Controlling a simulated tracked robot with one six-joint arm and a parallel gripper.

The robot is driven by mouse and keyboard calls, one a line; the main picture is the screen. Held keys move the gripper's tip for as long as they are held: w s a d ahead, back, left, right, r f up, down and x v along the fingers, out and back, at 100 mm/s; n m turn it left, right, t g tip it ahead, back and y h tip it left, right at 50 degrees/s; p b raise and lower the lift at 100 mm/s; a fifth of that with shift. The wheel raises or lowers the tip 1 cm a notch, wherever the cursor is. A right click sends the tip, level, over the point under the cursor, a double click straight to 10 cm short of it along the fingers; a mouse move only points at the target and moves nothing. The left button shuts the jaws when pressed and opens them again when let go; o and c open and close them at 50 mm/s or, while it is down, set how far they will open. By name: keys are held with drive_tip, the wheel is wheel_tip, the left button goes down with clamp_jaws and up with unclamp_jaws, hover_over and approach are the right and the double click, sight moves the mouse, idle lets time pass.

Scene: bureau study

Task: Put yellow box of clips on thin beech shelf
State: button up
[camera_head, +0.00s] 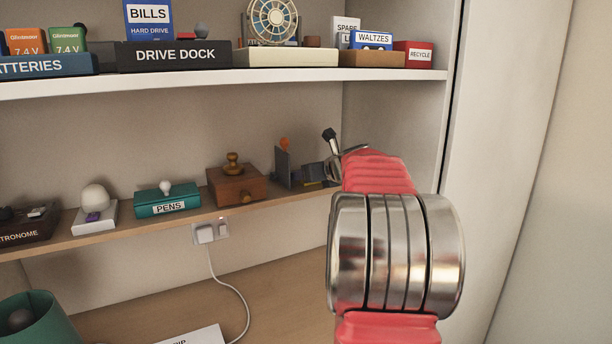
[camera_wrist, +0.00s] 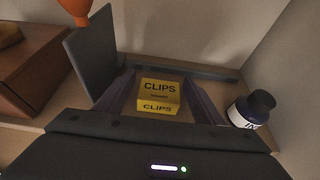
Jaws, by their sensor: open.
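The yellow box of clips (camera_wrist: 158,94) sits upright between the two dark fingers of my gripper (camera_wrist: 160,100) in the wrist view. My gripper is open, with a finger on each side of the box, and the box appears to rest on the shelf surface. The thin beech shelf (camera_head: 120,232) runs along the wall in the head view. My arm reaches over its right end there and hides part of it. The box cannot be made out clearly in the head view.
An ink bottle (camera_wrist: 251,109) stands right of the box. A grey upright plate (camera_wrist: 90,58) and a wooden box (camera_wrist: 35,72) stand left of it. Further left on the shelf are a teal PENS box (camera_head: 167,201) and a white-domed object (camera_head: 95,199). A white shelf (camera_head: 220,77) runs above.

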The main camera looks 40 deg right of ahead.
drive_tip(key=shift+r, duration=0.15)
drive_tip(key=shift+s+a+r, duration=0.1)
drive_tip(key=shift+s+r, duration=0.1)
drive_tip(key=shift+s, duration=0.25)
drive_tip(key=v, duration=1.1)
idle(0.5)
drive_tip(key=shift+s, duration=0.1)
